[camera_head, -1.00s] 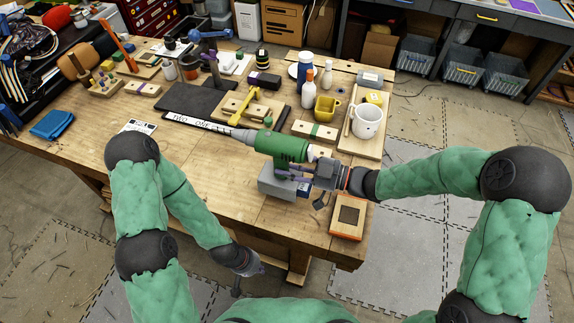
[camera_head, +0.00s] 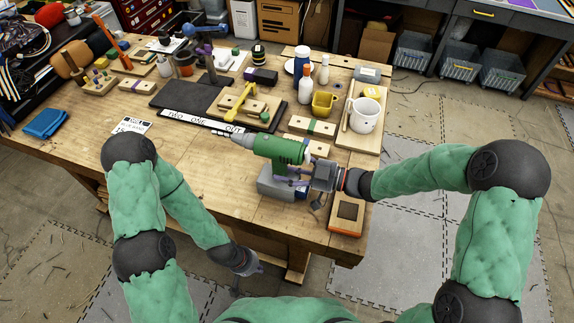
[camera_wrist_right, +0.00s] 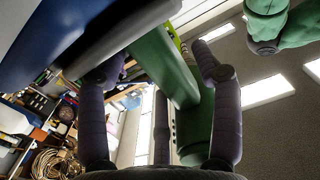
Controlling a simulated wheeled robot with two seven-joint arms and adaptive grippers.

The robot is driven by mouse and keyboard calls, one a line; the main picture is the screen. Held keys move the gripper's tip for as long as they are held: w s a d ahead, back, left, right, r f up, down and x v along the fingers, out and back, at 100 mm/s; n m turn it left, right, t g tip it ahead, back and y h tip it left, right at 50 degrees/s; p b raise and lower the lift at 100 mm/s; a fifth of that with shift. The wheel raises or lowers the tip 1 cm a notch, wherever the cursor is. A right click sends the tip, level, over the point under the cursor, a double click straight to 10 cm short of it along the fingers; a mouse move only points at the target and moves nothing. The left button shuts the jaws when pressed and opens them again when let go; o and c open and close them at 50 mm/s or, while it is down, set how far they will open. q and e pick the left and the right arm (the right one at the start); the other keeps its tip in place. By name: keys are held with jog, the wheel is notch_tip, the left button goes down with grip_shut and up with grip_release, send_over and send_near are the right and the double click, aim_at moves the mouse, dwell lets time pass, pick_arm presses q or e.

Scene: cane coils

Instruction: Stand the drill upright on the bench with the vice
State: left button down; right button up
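The green drill (camera_head: 278,148) is over the front right part of the wooden bench (camera_head: 205,180), its chuck pointing left and its grey battery base (camera_head: 277,186) down. It looks roughly upright; I cannot tell whether the base touches the bench. My right gripper (camera_head: 300,174) comes from the right, its purple fingers around the handle. In the right wrist view the fingers (camera_wrist_right: 163,105) straddle the green handle (camera_wrist_right: 165,65). A blue tool (camera_head: 205,31), possibly the vice, stands at the bench's back. My left gripper (camera_head: 255,270) hangs low before the bench; its fingers are unclear.
An orange-edged tray (camera_head: 347,214) lies right of the drill at the bench corner. A black board (camera_head: 180,94) with a lettered strip lies behind the chuck. A white mug (camera_head: 364,115) and bottles stand behind right. The front left of the bench is fairly clear.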

jog(key=shift+d+r, duration=0.15)
jog(key=p+v, duration=0.2)
jog(key=v, duration=0.9)
jog(key=shift+d, duration=0.4)
jog(key=shift+s, duration=0.1)
